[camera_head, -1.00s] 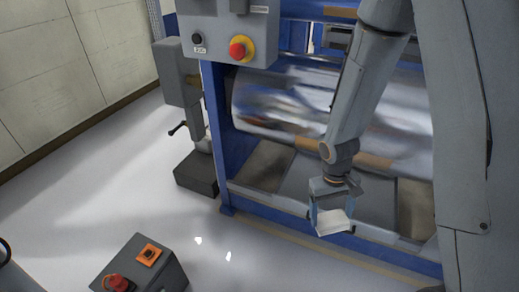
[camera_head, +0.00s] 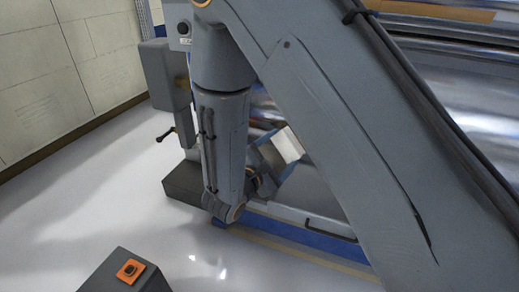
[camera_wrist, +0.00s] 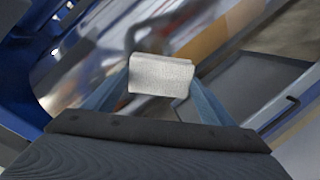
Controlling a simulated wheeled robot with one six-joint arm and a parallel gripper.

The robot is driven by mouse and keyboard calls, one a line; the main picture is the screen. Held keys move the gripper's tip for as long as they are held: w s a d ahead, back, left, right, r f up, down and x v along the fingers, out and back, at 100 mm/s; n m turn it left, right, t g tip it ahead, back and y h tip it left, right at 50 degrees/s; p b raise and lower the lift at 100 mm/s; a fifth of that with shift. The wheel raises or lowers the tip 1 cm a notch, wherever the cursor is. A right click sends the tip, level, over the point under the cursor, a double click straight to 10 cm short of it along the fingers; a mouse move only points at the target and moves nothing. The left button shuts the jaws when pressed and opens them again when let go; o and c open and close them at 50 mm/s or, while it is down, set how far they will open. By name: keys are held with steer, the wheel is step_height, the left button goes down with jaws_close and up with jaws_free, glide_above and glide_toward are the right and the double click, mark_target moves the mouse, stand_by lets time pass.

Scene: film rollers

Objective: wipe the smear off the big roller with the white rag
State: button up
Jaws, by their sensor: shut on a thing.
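The white rag (camera_wrist: 160,75) is a folded pad between the two blue fingers of my gripper (camera_wrist: 158,88) in the wrist view. My gripper is shut on it. In the head view the rag (camera_head: 287,146) shows beside my arm, tilted, in front of the machine. The big roller (camera_wrist: 95,60) is shiny and metallic and lies beyond the rag in the wrist view. In the head view its right part (camera_head: 470,110) shows, and my arm hides most of the rest. I cannot make out the smear among the reflections. Contact between rag and roller cannot be told.
A blue frame upright (camera_wrist: 22,70) stands at the left end of the roller. A grey tray-like panel (camera_wrist: 240,88) lies below right. A grey box with an orange-plated button (camera_head: 130,272) stands at the front left. The pale floor (camera_head: 90,190) is open at left.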

steer(key=a+r+n+t+y, duration=0.2)
steer(key=a+y, duration=0.1)
steer(key=a, duration=0.3)
steer(key=b+x, duration=0.1)
steer(key=x, duration=0.5)
steer(key=shift+w+b, duration=0.3)
steer(key=shift+b+x, duration=0.35)
steer(key=shift+x, duration=0.7)
stand_by(0.5)
steer(key=shift+r, duration=0.1)
steer(key=s+d, duration=0.2)
steer(key=d, duration=0.4)
steer(key=s+d, duration=0.2)
steer(key=d, duration=0.4)
steer(key=shift+s+d+b, duration=0.25)
steer(key=shift+d+b, duration=0.15)
steer(key=shift+b, duration=0.05)
stand_by(0.8)
steer(key=shift+w+a+r, duration=0.1)
steer(key=shift+w+a, duration=0.15)
steer(key=shift+a, duration=0.35)
steer(key=shift+w+a+f, duration=0.1)
steer(key=shift+w+a, duration=0.15)
steer(key=shift+a, duration=0.3)
steer(key=shift+w+a+r, duration=0.1)
steer(key=shift+w+a, duration=0.2)
steer(key=shift+a, duration=0.3)
steer(key=shift+c, duration=0.4)
